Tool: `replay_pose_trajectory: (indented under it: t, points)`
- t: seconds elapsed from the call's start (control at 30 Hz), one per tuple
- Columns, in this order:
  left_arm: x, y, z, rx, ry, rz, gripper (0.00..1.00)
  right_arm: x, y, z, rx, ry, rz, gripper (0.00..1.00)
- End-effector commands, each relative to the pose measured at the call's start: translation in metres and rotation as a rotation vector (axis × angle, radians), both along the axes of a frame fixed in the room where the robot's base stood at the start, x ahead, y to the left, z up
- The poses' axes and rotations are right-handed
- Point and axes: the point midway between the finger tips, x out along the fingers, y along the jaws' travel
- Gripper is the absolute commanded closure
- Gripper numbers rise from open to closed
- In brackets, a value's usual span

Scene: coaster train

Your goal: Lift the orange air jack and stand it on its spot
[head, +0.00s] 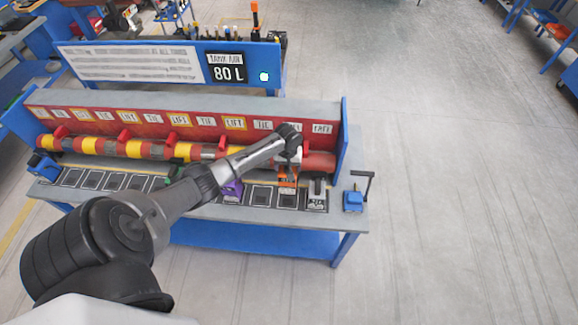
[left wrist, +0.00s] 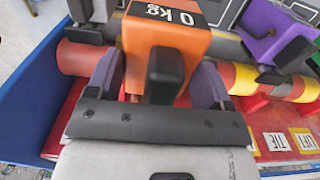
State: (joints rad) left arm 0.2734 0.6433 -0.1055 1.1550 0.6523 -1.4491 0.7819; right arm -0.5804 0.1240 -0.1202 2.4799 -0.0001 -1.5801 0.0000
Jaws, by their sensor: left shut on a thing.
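The orange air jack (head: 287,179) is at the right part of the bench, over or at a dark framed spot (head: 288,197). I cannot tell whether its base touches the bench. In the left wrist view the jack (left wrist: 185,42) shows a black "0 kg" label and a dark block on its face. My left gripper (head: 289,158) reaches it from above, with its fingers closed on both sides of the jack; the gripper also shows in the left wrist view (left wrist: 158,85). The jack's lower part is hidden there. My right gripper is not in view.
A grey-and-black jack (head: 316,194) stands right of the orange one, and a purple jack (head: 231,191) left. A blue device (head: 354,200) sits at the right end. A red and yellow roller (head: 105,147) and labelled red panel (head: 95,116) run behind.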

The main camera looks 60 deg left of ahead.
Motion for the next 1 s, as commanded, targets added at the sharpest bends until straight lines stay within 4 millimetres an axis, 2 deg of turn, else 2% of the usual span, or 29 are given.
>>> replay_pose_trajectory:
  t: [0.33,0.4,1.0]
  points:
    - [0.001,-0.001,0.006,-0.001,-0.003,0.001,1.00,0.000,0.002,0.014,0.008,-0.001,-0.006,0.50]
    - [0.001,0.000,-0.007,0.000,-0.004,0.001,1.00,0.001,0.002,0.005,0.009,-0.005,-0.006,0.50]
    - [0.001,-0.001,-0.064,0.000,-0.004,0.001,1.00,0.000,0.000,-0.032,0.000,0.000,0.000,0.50]
